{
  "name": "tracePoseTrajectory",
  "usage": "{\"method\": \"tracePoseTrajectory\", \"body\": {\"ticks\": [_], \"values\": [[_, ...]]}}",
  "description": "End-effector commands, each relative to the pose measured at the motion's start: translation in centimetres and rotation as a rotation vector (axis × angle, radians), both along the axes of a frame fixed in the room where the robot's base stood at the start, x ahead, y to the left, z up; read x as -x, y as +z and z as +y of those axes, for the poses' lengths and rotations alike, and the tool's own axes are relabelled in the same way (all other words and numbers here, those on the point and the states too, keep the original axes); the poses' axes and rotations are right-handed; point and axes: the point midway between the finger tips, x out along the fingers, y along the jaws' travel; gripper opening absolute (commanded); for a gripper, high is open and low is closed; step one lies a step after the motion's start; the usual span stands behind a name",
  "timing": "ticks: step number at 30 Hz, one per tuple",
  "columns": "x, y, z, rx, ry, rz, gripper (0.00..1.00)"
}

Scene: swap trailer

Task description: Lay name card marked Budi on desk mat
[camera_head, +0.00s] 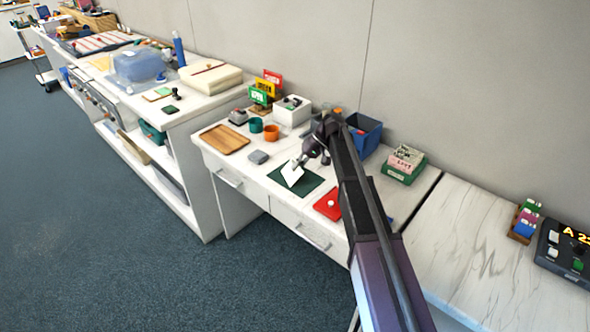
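A small white card (292,173) is at the tip of my gripper (302,160), tilted over the dark green desk mat (309,188). My gripper points down and left and appears shut on the card's upper edge. The picture is too small to read any name on the card. Whether the card's lower edge touches the mat cannot be told. My arm comes in from the lower right and hides part of the desk behind it.
A red item (328,203) lies right of the mat, beside my arm. A grey block (258,157), a wooden tray (224,139) and an orange cup (271,132) stand to the left. A blue bin (368,135) and a green box (403,170) stand behind.

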Motion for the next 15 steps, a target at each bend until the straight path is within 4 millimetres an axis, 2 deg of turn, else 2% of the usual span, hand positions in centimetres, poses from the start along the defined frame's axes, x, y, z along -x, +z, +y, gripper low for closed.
{"method": "tracePoseTrajectory", "body": {"ticks": [15], "values": [[-0.42,-1.18,-0.78,-0.158,-0.001,0.077,0.00]]}}
